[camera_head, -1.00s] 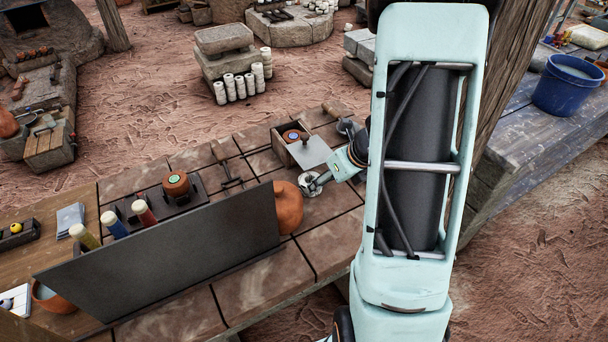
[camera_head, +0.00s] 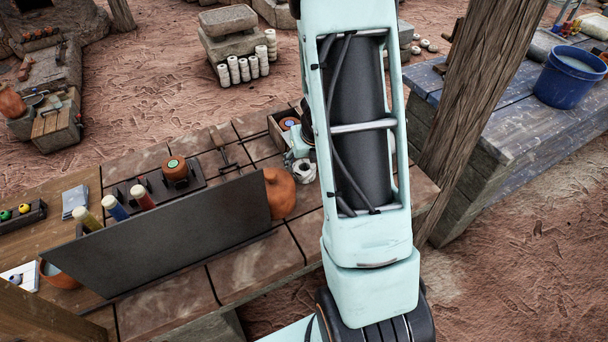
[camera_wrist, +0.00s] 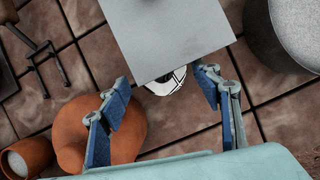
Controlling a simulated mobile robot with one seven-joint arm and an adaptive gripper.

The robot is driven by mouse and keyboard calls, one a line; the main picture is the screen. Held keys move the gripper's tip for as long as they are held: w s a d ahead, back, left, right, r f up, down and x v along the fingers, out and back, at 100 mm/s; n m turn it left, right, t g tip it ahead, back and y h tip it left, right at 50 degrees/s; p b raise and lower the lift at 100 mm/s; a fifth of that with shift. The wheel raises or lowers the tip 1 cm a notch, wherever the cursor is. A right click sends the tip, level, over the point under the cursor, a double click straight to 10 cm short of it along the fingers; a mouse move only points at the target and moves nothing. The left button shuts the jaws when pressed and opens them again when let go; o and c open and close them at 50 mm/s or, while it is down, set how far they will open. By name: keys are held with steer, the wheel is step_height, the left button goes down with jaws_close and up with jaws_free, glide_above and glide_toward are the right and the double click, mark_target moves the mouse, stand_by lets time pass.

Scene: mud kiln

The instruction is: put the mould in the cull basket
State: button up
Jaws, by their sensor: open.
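A small white round piece with dark lines, which may be the mould (camera_wrist: 166,84), lies on the tiled bench top. In the wrist view a grey flat panel (camera_wrist: 172,30) hides its far part. In the head view it shows beside my arm as a white shape (camera_head: 304,172). My gripper (camera_wrist: 163,78) is open and empty, with one blue-padded finger on each side of the white piece. I cannot tell its height above the bench. My arm hides most of the gripper in the head view. I cannot pick out a cull basket for certain.
A rounded orange clay pot (camera_wrist: 125,130) sits close to the left finger; it also shows in the head view (camera_head: 280,190). A dark upright board (camera_head: 170,240) stands left of it. A wooden box (camera_head: 277,127) is partly hidden by my arm. A blue bucket (camera_head: 568,82) stands on the right table.

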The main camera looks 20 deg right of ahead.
mark_target(305, 166)
steer(key=b+x, duration=0.3)
steer(key=x, duration=0.2)
steer(key=shift+s+d+f, duration=0.1)
steer(key=shift+f, duration=0.15)
steer(key=shift+r, duration=0.1)
steer(key=c, duration=1.2)
steer(key=shift+c, duration=0.2)
steer(key=shift+r+p, duration=0.25)
steer(key=shift+p, duration=0.15)
